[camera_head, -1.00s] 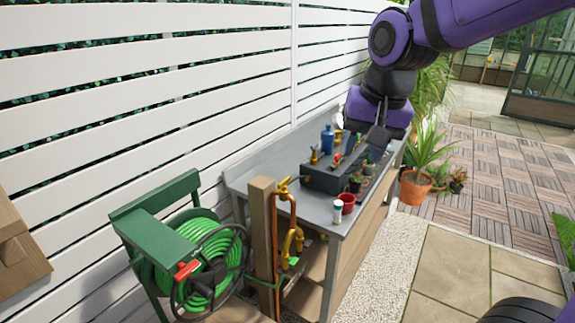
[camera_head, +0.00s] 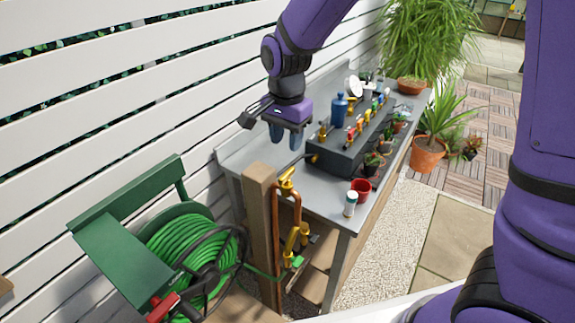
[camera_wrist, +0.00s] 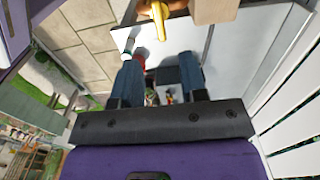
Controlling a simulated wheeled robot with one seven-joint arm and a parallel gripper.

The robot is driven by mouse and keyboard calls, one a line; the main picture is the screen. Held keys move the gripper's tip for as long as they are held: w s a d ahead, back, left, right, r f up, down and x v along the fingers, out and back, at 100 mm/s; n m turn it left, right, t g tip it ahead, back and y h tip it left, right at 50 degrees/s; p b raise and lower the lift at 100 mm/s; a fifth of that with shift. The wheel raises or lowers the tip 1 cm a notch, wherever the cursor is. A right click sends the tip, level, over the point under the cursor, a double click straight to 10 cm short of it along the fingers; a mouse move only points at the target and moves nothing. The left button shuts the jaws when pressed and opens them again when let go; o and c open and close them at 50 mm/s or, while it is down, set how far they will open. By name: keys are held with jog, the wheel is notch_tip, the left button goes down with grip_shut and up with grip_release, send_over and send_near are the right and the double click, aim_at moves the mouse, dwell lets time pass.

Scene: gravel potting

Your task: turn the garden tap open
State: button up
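A copper pipe (camera_head: 275,235) runs up a wooden post (camera_head: 259,215) at the front corner of the bench. At its top is a brass tap fitting with a yellow lever (camera_head: 286,182). Lower down is a second yellow-brass fitting (camera_head: 291,243) with a green hose connector below it. My gripper (camera_head: 285,137) hangs above the bench's left part, behind and above the upper fitting, apart from it. Its blue fingers are open with nothing between them. In the wrist view a yellow lever (camera_wrist: 159,20) shows at the top, beyond my open fingertips (camera_wrist: 160,62).
A green hose reel (camera_head: 190,245) stands left of the post. The grey bench (camera_head: 325,198) carries a dark box (camera_head: 335,160) with small tools, a blue bottle (camera_head: 339,109), a red pot (camera_head: 361,188) and a white bottle (camera_head: 351,204). A slatted white fence runs behind.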

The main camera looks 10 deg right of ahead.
aim_at(287, 173)
notch_tip(287, 173, down, 10)
jog(key=shift+r, duration=0.2)
jog(key=shift+c, duration=0.2)
grip_shut()
